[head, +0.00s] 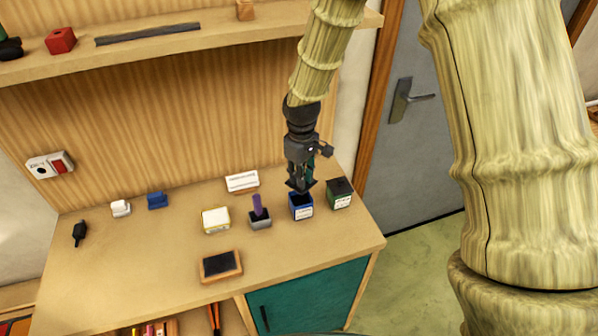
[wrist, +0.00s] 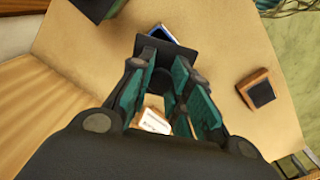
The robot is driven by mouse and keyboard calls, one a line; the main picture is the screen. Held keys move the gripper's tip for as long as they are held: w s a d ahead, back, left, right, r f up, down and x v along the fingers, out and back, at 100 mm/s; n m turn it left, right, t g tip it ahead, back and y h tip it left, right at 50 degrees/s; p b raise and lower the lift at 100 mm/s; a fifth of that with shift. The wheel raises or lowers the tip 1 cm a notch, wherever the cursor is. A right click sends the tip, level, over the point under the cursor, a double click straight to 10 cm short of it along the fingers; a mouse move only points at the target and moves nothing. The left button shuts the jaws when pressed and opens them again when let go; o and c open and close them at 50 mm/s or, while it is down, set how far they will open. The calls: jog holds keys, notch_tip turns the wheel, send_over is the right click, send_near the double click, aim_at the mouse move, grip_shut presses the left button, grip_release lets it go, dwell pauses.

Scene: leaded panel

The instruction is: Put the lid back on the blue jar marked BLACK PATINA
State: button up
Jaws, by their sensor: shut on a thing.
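The blue jar (head: 301,208) stands open-topped or nearly so on the bench, with a white label on its front; the label text is too small to read. My gripper (head: 300,181) is right above it, pointing down and shut on a dark, flat, squarish lid (wrist: 168,52). In the wrist view the lid sits between the fingertips (wrist: 162,66). A blue edge of the jar (wrist: 158,32) shows just beyond the lid. The lid looks a little above the jar's mouth; I cannot tell whether it touches. Part of the mouth is hidden by the gripper.
A green jar with a dark top (head: 340,193) stands close on the right. A grey holder with a purple item (head: 260,215) is close on the left. A yellow-edged white box (head: 215,219), a white card (head: 242,181) and a wood-framed dark pad (head: 221,266) are nearby.

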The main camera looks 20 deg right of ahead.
jog(key=shift+f, duration=0.5)
jog(key=shift+w+f+b, duration=0.25)
jog(key=shift+f+b, duration=0.25)
jog(key=shift+f, duration=0.15)
jog(key=shift+w+f+b, duration=0.25)
jog(key=shift+f+b, duration=0.2)
jog(key=shift+f, duration=0.15)
jog(key=shift+s+f+b, duration=0.3)
jog(key=shift+f, duration=0.05)
jog(key=shift+w+f+b, duration=0.2)
jog(key=shift+f+b, duration=0.1)
jog(key=shift+f, duration=0.7)
jog(key=shift+s, duration=0.1)
jog(key=shift+s+r, duration=0.1)
jog(key=shift+s, duration=0.05)
jog(key=shift+f+p, duration=0.2)
jog(key=shift+p, duration=0.45)
dwell(0.5)
jog(key=o, duration=0.9)
jog(key=shift+o, duration=0.4)
